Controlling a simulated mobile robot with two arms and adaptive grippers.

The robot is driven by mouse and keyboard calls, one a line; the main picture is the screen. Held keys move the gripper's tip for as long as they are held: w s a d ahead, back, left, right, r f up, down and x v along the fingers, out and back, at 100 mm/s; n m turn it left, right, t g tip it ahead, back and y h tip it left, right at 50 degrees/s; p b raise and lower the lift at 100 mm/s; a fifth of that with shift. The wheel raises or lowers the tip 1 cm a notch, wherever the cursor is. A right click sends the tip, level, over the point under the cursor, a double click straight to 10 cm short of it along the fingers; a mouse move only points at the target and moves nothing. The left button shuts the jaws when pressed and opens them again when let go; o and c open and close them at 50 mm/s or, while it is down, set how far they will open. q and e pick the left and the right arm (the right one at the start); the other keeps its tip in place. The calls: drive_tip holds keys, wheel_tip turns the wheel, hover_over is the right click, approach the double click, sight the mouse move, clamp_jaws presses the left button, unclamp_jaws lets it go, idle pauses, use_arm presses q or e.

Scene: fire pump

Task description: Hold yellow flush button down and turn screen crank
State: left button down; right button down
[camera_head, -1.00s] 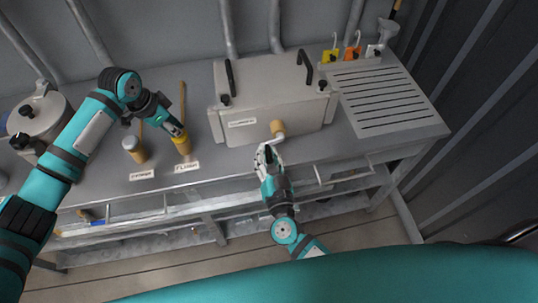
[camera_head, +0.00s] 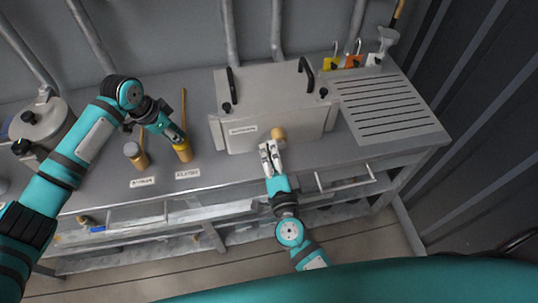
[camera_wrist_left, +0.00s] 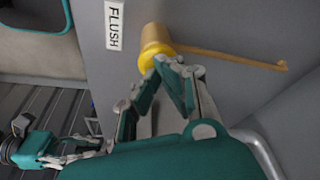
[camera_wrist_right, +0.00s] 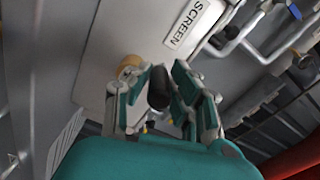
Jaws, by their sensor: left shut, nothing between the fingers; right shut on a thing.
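The yellow flush button (camera_head: 183,152) stands upright on the bench behind a FLUSH label. My left gripper (camera_head: 180,137) is shut and empty, its tips at the button's top. In the left wrist view the closed fingertips (camera_wrist_left: 168,62) meet the button's yellow rim (camera_wrist_left: 150,54); I cannot tell how far it is pressed. The screen crank's tan hub (camera_head: 278,134) is on the front of the grey screen box (camera_head: 270,105). My right gripper (camera_head: 268,147) is just left of and below the hub. In the right wrist view its fingers (camera_wrist_right: 162,85) are shut on the dark crank handle (camera_wrist_right: 159,90), beside the hub (camera_wrist_right: 128,66).
A second post with a grey cap (camera_head: 133,150) stands left of the flush button. A round lidded pot (camera_head: 42,120) is at far left. A slotted drain board (camera_head: 385,105) and coloured tags (camera_head: 354,62) are right of the box. Rails run along the bench front.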

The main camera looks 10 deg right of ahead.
sight(282, 148)
use_arm(q)
drive_tip(key=shift+f, duration=0.1)
use_arm(e)
drive_tip(key=shift+d+r+m, duration=0.3)
drive_tip(key=shift+d+m, duration=0.15)
drive_tip(key=shift+m, duration=0.9)
drive_tip(key=shift+d+r+m, duration=0.25)
drive_tip(key=shift+d+m, duration=0.2)
drive_tip(key=shift+m, duration=0.95)
drive_tip(key=shift+d+r+m, duration=0.3)
drive_tip(key=shift+d+m, duration=0.15)
drive_tip(key=shift+m, duration=0.9)
drive_tip(key=c, duration=1.2)
unclamp_jaws()
drive_tip(key=s, duration=1.2)
drive_tip(key=shift+r, duration=0.1)
